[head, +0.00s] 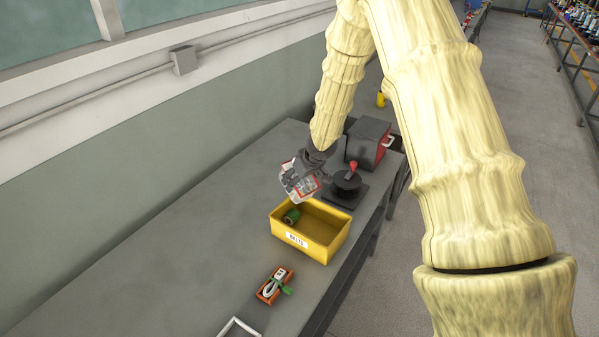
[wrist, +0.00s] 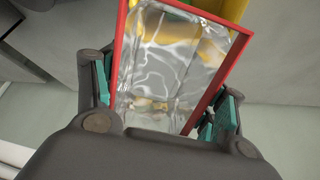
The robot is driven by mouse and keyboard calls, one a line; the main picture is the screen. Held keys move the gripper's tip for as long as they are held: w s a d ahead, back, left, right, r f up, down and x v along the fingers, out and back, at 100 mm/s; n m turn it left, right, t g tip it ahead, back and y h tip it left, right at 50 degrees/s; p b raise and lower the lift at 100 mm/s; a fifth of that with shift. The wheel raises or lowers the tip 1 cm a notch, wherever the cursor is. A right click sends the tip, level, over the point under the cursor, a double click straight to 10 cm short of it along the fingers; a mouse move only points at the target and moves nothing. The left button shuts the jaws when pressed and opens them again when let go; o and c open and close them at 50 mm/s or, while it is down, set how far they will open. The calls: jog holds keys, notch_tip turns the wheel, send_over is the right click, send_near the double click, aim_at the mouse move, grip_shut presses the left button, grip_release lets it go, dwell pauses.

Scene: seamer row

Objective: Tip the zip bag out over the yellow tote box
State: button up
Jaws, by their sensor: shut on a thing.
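My gripper (head: 302,174) is shut on the zip bag (head: 303,186), a clear bag with red edging, and holds it above the far left part of the yellow tote box (head: 327,252). In the wrist view the bag (wrist: 165,70) fills the space between the fingers of my gripper (wrist: 160,105), and part of the yellow tote box (wrist: 232,9) shows behind it. A green round thing (head: 291,216) lies inside the tote at its left end. The tote stands on the grey bench with a white label on its front. I cannot tell whether the bag is open or holds anything.
A black round device with a red knob (head: 348,182) stands just behind the tote, and a dark box with a red face (head: 369,144) stands beyond it. An orange tray with small items (head: 274,285) lies in front. The bench's left part is clear.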

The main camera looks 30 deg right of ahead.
jog(key=shift+r+p, duration=0.2)
jog(key=shift+p, duration=0.5)
jog(key=shift+f+g+p, duration=0.15)
jog(key=shift+g+p, duration=0.15)
jog(key=shift+p, duration=0.05)
jog(key=shift+f+g+b, duration=0.3)
jog(key=shift+f+b, duration=0.25)
jog(key=shift+f, duration=0.2)
jog(key=shift+d+r+g, duration=0.15)
jog(key=shift+g, duration=0.25)
jog(key=shift+f+g+b, duration=0.35)
jog(key=shift+g, duration=0.25)
jog(key=shift+g+h+p, duration=0.3)
jog(key=shift+g+p, duration=0.1)
jog(key=shift+p, duration=0.05)
jog(key=shift+s+f+g, duration=0.15)
jog(key=shift+f+g, duration=0.55)
jog(key=shift+g, duration=0.2)
